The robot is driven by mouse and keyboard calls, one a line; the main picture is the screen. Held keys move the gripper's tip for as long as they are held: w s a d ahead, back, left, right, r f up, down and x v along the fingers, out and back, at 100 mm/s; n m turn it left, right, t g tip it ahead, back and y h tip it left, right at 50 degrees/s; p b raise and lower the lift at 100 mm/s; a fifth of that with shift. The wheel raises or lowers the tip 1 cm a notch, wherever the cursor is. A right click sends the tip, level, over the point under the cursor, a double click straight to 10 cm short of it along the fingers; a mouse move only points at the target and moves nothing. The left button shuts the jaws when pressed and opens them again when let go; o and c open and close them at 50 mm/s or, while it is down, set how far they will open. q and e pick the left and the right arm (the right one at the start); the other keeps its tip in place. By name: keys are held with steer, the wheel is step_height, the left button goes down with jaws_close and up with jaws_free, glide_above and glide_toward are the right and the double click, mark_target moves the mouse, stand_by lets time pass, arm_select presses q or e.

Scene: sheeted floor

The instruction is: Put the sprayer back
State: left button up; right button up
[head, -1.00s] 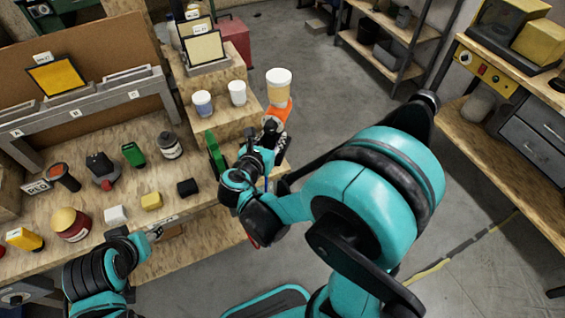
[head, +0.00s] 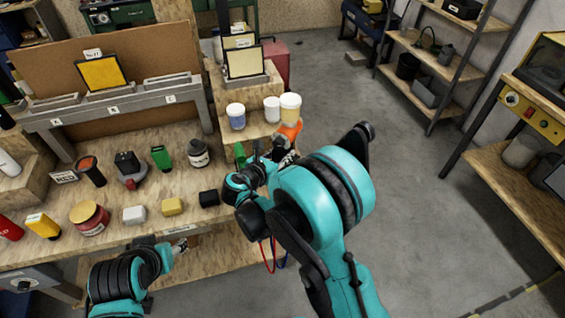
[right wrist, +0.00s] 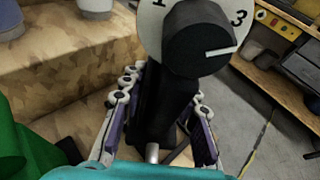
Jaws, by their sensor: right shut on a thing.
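The sprayer has a white cup (head: 290,106) over an orange body (head: 290,130). My right gripper (head: 284,158) holds it upright at the right end of the bench, beside the wooden step. In the right wrist view the fingers (right wrist: 163,112) are closed around its black handle, with a black knob (right wrist: 197,40) on a white dial marked 1 and 3 above them. The sprayer's underside is hidden. My left gripper (head: 181,246) is at the bench's front edge, small and partly hidden by its own arm, apart from the sprayer.
Two white jars, one blue-banded (head: 236,117) and one plain (head: 272,110), stand on the wooden step left of the sprayer. A green tool (head: 240,154) stands close left of my right gripper. Several small items line the bench (head: 135,190). Open floor (head: 400,180) lies to the right.

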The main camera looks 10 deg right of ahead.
steer(key=shift+f+b, duration=0.65)
steer(key=shift+f, duration=1)
steer(key=shift+f, duration=0.15)
steer(key=o, duration=0.7)
